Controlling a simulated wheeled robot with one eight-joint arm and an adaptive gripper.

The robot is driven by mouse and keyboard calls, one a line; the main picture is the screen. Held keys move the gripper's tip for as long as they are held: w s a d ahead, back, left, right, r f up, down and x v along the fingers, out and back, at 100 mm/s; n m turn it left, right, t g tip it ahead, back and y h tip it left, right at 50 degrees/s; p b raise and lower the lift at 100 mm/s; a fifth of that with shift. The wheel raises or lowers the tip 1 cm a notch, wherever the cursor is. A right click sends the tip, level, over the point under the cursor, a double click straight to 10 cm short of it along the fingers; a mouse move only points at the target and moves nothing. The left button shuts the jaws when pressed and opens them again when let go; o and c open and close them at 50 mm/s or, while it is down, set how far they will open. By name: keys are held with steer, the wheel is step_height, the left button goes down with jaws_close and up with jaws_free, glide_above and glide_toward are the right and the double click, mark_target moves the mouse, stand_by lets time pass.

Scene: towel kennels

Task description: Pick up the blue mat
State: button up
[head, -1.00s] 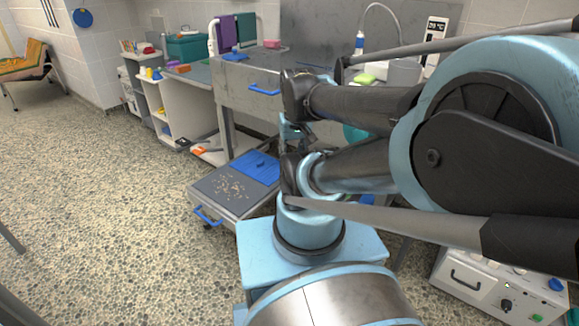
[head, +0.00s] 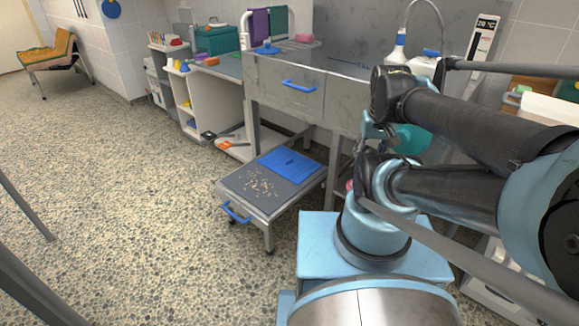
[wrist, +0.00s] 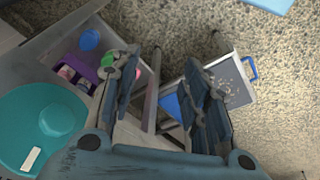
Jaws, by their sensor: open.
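The blue mat (head: 290,163) lies flat on the right rear part of a low grey wheeled platform (head: 262,202) in the head view. Pale crumbs are scattered on the platform's left part. In the wrist view, part of the mat (wrist: 171,105) shows between my fingers, with the right finger covering some of it. My gripper (wrist: 168,75) is open and empty in the wrist view, well above the platform and apart from the mat. In the head view my gripper cannot be made out clearly among my arm links.
A grey drawer table (head: 290,95) stands behind the platform, its legs close to the mat's side. White shelves (head: 200,105) stand further left. A teal basin (wrist: 40,125) is close to my gripper in the wrist view. The pebbled floor (head: 130,190) left of the platform is clear.

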steer(key=w+a+r+m, duration=0.1)
steer(key=w+a+r, duration=0.1)
steer(key=w, duration=0.5)
steer(key=w+a+r+m, duration=0.1)
steer(key=w+r, duration=0.2)
steer(key=w, duration=0.4)
steer(key=w+a+f+m+h, duration=0.1)
steer(key=w+a, duration=0.3)
steer(key=w, duration=0.2)
steer(key=w+a+f+m, duration=0.1)
steer(key=w+a+f, duration=0.15)
steer(key=w, duration=0.45)
steer(key=w+a+f+m+t+h, duration=0.1)
steer(key=w+a+f+m+h, duration=0.15)
steer(key=w+a+f, duration=1.5)
steer(key=m, duration=0.1)
glide_above(289, 159)
steer(key=s+a, duration=0.2)
steer(key=shift+y, duration=0.35)
step_height(289, 159, down, 19)
steer(key=shift+w+x, duration=0.1)
steer(key=shift+x, duration=1.2)
steer(key=shift+w+x, duration=0.15)
steer(key=shift+x, duration=1.2)
steer(key=shift+d+r, duration=0.15)
